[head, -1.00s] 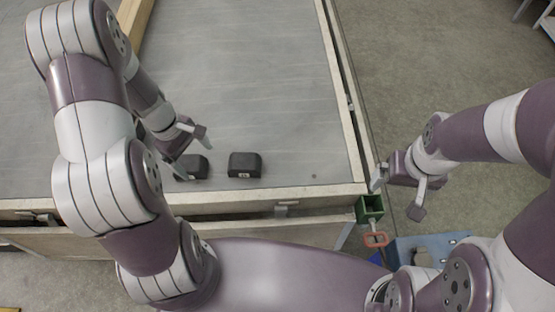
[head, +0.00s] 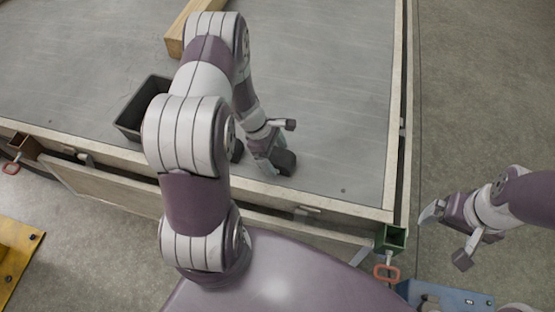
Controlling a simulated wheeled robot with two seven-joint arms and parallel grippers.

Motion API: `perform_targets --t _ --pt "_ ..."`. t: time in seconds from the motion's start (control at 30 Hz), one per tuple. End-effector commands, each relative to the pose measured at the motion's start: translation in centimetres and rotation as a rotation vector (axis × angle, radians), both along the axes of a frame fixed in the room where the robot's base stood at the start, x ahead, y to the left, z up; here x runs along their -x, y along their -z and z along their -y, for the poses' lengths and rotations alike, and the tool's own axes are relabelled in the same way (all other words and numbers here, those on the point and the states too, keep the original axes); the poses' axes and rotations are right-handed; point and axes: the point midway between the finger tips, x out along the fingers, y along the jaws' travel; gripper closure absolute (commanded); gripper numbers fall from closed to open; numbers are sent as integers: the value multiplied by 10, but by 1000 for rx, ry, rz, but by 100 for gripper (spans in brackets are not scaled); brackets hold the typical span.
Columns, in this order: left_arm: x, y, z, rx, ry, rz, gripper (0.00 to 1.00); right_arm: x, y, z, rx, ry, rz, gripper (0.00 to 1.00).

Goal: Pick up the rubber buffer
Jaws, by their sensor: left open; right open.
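Two dark block-shaped rubber buffers lie on the grey trailer floor near its front edge. The right rubber buffer (head: 286,162) shows beside and partly behind the fingers of my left gripper (head: 279,149). That gripper is open and low over the floor; I cannot tell whether its fingers touch the buffer. The left rubber buffer (head: 237,151) is mostly hidden behind my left arm. My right gripper (head: 446,236) is open and empty, outside the trailer frame beyond its right edge.
A black open bin (head: 128,122) stands on the floor left of my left arm, partly hidden by it. A wooden beam (head: 184,36) lies farther back. A raised wooden rim (head: 340,207) borders the trailer floor. The floor to the right is clear.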

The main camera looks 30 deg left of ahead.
Motion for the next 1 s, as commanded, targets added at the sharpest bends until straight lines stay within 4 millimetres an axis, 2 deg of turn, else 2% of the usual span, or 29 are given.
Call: perform_targets --t 0.1,0.33,0.37,0.53,0.57,0.83,1.0 --pt "-1 15 6 -1 1 0 8 0 3 0 0 0 0 4" --pt "-2 17 7 -1 1 1 8 0 2 0 0 0 0 4" --pt "-2 17 7 -1 1 1 15 0 2 0 0 0 0 4" --pt "-1 16 7 -1 1 1 70 0 2 0 0 0 0 4" --pt "-1 16 7 -1 1 1 75 0 2 0 0 0 0 4" --pt "-2 14 7 -1 1 2 75 0 2 0 0 0 0 4" --pt "-2 -3 6 -2 2 4 75 0 -1 0 0 0 0 4"
